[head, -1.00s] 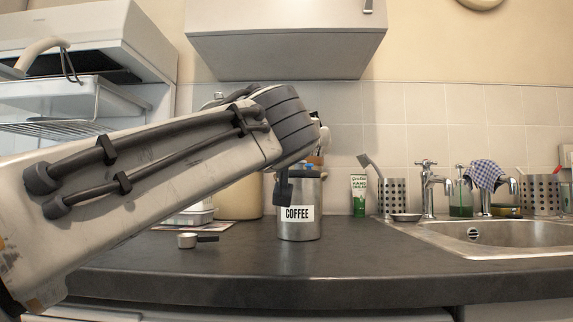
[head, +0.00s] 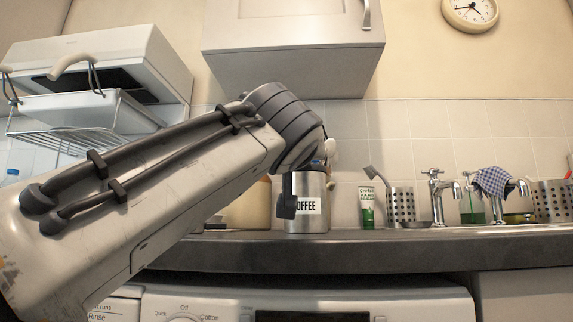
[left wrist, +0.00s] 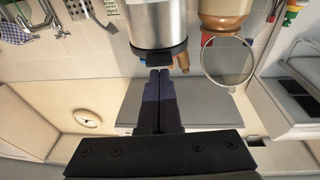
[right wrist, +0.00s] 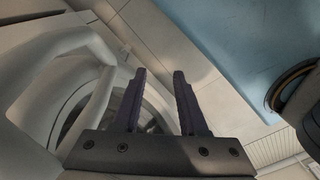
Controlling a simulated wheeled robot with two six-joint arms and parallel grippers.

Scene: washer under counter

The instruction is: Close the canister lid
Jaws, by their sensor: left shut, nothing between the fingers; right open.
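The steel canister (head: 309,188) with a COFFEE label stands upright on the counter in the head view. In the left wrist view, which is upside down, the canister (left wrist: 160,22) has a dark piece at its top end. I cannot tell whether its lid is open or shut. My left arm covers much of the area above and left of it. My left gripper (left wrist: 160,73) is shut and empty, with its tips close to that dark piece; contact cannot be told. My right gripper (right wrist: 163,72) is open and empty, low near the washer door.
A tan jar (head: 250,205) stands left behind the canister. A green-and-white tube (head: 367,206) and a perforated steel holder (head: 400,207) stand to its right, by the taps. The counter edge (head: 400,250) runs above the washer (head: 215,302). A wall cupboard (head: 290,65) hangs above.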

